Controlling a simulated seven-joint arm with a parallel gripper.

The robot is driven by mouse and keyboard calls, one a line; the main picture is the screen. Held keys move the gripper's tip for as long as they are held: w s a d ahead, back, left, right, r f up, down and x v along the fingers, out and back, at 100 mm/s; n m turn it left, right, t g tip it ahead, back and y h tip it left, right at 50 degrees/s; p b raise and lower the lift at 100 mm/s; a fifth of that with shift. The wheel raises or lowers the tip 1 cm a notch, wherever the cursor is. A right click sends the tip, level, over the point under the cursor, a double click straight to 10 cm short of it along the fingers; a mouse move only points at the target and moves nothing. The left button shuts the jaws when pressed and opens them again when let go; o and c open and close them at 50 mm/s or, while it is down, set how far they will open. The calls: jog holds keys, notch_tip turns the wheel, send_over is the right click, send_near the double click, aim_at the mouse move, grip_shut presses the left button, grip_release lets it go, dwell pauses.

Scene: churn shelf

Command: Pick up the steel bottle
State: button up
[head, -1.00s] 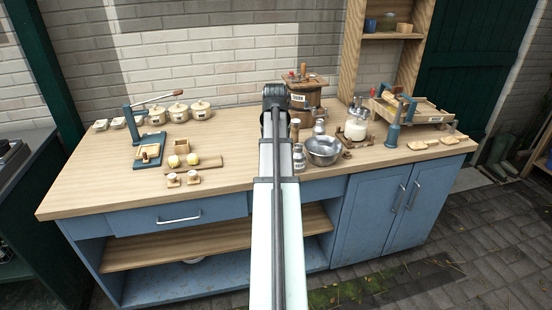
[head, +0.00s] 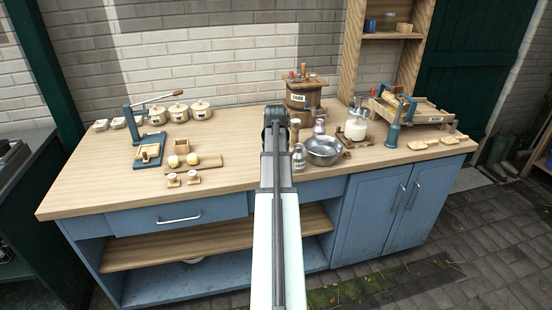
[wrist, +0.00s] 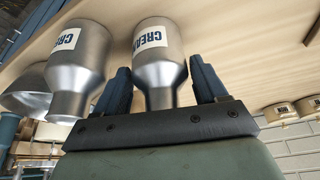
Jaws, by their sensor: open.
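Two steel bottles with white CREAM labels show large in the wrist view, upside down there. One steel bottle (wrist: 158,50) stands between the two fingers of my gripper (wrist: 161,82). The jaws are open on either side of its neck and shoulder, and I cannot tell whether they touch it. The other steel bottle (wrist: 77,55) is beside it, outside the left finger. My arm hides the gripper there.
A steel bowl (head: 323,151) stands close to the right of the bottles. A wooden churn (head: 303,103) is behind them, and a glass jar (head: 356,128) is farther right. Lidded pots (head: 178,112) and a blue press (head: 135,128) stand left.

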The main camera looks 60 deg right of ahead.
jog(key=shift+w+d+f, duration=0.1)
jog(key=shift+d+f, duration=0.1)
jog(key=shift+f, duration=0.25)
jog(key=c, duration=0.9)
jog(key=shift+c, duration=0.2)
